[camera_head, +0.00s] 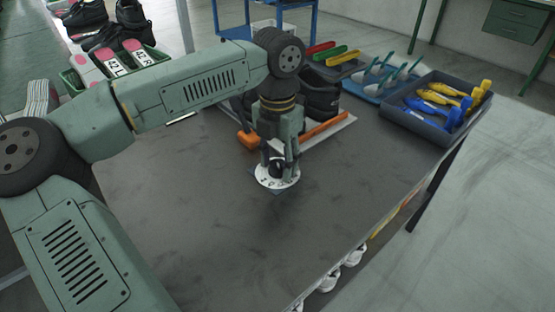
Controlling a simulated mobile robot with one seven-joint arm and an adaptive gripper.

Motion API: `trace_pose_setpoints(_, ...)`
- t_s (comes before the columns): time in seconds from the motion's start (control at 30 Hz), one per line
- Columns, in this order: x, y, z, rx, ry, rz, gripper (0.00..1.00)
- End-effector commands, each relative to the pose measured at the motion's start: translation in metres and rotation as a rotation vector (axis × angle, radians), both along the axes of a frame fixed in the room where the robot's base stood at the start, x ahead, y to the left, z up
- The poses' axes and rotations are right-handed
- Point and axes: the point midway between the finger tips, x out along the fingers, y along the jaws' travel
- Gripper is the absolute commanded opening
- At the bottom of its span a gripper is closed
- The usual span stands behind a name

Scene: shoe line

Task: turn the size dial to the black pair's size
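The size dial (291,183) is a white disc with dark marks and a dark knob at its centre, standing on the dark table. My gripper (279,163) points down right over it, its fingers around or just above the knob. Whether they touch the knob I cannot tell. The dial's setting is too small to read and partly hidden. Black shoes (321,97) stand behind my gripper, partly covered by it. More black shoes (128,14) are at the upper left.
An orange-headed tool (248,140) lies left of the dial. A grey bin (408,126) of blue and yellow tools and a blue tray (372,96) stand at the right back. The table (210,230) is clear in front and left of the dial.

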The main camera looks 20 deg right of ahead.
Motion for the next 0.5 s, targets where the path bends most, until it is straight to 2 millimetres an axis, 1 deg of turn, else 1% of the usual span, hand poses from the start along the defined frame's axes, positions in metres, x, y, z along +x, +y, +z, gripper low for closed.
trace_pose_setpoints(0.03,0.0002,-0.0001,0.0002,-0.001,-0.001,0.000,0.49)
trace_pose_setpoints(0.1,0.0003,-0.0001,0.0003,-0.001,-0.001,0.000,0.53)
trace_pose_setpoints(0.37,0.0008,-0.0002,0.0007,-0.001,-0.002,0.001,0.53)
trace_pose_setpoints(0.5,0.0016,-0.0001,0.0090,-0.002,-0.005,0.002,0.53)
